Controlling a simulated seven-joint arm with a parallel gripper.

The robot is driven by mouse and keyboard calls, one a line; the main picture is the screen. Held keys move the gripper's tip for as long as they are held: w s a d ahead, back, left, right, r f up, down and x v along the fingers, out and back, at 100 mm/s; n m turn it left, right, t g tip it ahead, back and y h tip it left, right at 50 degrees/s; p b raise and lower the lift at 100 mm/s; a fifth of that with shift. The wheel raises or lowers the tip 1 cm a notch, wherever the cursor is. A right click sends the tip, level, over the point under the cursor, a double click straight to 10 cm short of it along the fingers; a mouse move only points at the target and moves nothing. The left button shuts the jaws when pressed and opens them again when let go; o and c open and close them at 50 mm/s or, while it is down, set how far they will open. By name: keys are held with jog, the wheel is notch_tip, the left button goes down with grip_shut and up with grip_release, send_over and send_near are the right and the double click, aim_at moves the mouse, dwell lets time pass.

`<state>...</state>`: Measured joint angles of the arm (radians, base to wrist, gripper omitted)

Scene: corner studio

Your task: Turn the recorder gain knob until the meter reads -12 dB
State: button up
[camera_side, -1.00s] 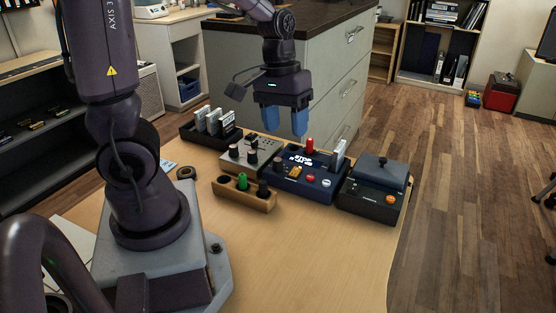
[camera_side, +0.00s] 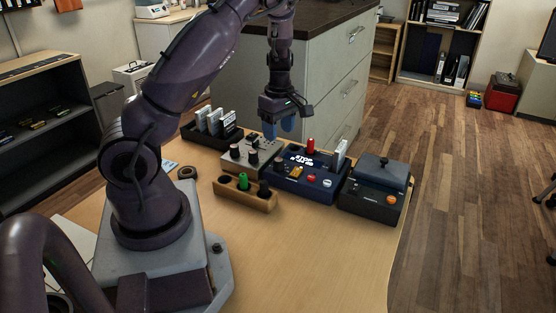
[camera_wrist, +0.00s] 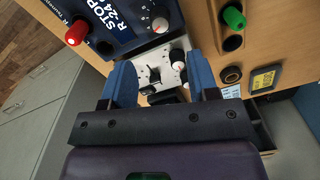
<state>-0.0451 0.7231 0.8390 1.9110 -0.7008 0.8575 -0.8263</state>
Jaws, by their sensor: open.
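The blue unit (camera_side: 322,191) with a lit display reading "STOP" appears to be the recorder. In the wrist view its display (camera_wrist: 112,20) shows "STOP" and "R-24". A red knob (camera_wrist: 76,33) and a pale round knob (camera_wrist: 160,24) sit on that unit. Left of it in the side view stands a grey panel (camera_side: 262,168) with dark knobs (camera_side: 252,158); it also shows in the wrist view (camera_wrist: 146,78). My gripper (camera_side: 280,128) is open and empty above the back of the grey panel. In the wrist view its blue fingers (camera_wrist: 161,80) frame the panel from above. Which knob is gain I cannot tell.
A wooden holder (camera_side: 262,202) with a green peg (camera_side: 243,181) stands in front of the panel. A dark box (camera_side: 362,203) with a grey lid stands at right. A rack of pale cartridges (camera_side: 213,122) stands back left. The front of the table is clear.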

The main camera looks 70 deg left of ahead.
aim_at(278, 159)
notch_tip(278, 159, down, 10)
jog(key=shift+s+r, duration=0.1)
jog(key=shift+r, duration=0.05)
jog(key=shift+c, duration=0.5)
jog(key=c, duration=0.8)
jog(key=shift+c, duration=0.2)
jog(key=shift+m, duration=3.3)
jog(key=shift+d, duration=0.1)
jog(key=o, duration=0.9)
